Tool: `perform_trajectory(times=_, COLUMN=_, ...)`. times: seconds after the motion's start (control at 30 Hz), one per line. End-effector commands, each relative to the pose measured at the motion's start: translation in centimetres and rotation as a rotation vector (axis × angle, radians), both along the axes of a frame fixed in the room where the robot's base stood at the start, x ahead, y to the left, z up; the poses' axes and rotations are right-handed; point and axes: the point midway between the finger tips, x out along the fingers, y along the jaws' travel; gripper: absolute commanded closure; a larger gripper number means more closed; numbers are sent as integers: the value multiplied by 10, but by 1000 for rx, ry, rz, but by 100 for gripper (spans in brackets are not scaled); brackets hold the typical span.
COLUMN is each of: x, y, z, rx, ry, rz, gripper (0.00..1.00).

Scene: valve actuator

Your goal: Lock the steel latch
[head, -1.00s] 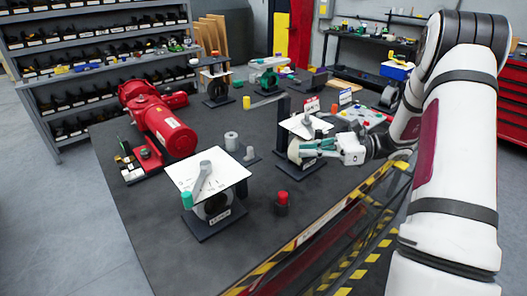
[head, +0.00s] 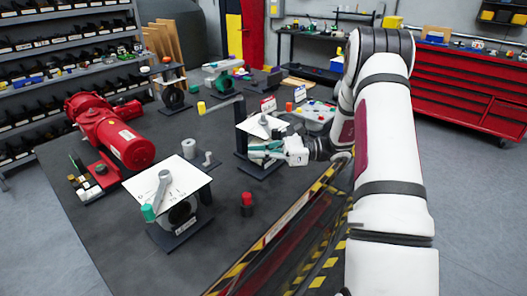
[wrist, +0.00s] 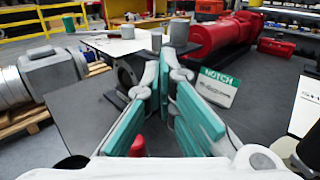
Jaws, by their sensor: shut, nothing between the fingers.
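Several stands with valve-like parts are on the dark table. I cannot tell for sure which part is the steel latch. The front stand has a white plate (head: 187,179), a grey lever (head: 162,188) and a teal knob (head: 148,213). A middle stand carries another white plate (head: 253,127) with a grey pointer. My gripper (head: 256,152) is beside this middle stand, partly covering it. In the wrist view its teal-padded fingers (wrist: 164,75) are shut and empty. A dark grey cylinder (wrist: 179,34) and a notch sign (wrist: 217,87) show beyond them.
A red motor (head: 112,140) lies at the table's left. A red-capped post (head: 247,204) stands near the front edge, which has striped guards (head: 272,236). A grey cylinder (head: 189,148) stands mid-table. The front middle of the table is mostly clear.

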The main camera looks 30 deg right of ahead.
Motion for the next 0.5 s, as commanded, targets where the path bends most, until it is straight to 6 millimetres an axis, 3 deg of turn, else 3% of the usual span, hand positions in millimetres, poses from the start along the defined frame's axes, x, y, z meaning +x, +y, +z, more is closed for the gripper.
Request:
perform_trajectory(times=0.3, x=24, y=57, z=2, rx=0, ry=1, rz=4, gripper=100)
perform_trajectory(times=0.5, x=36, y=79, z=1, rx=0, ry=0, rz=1, gripper=100)
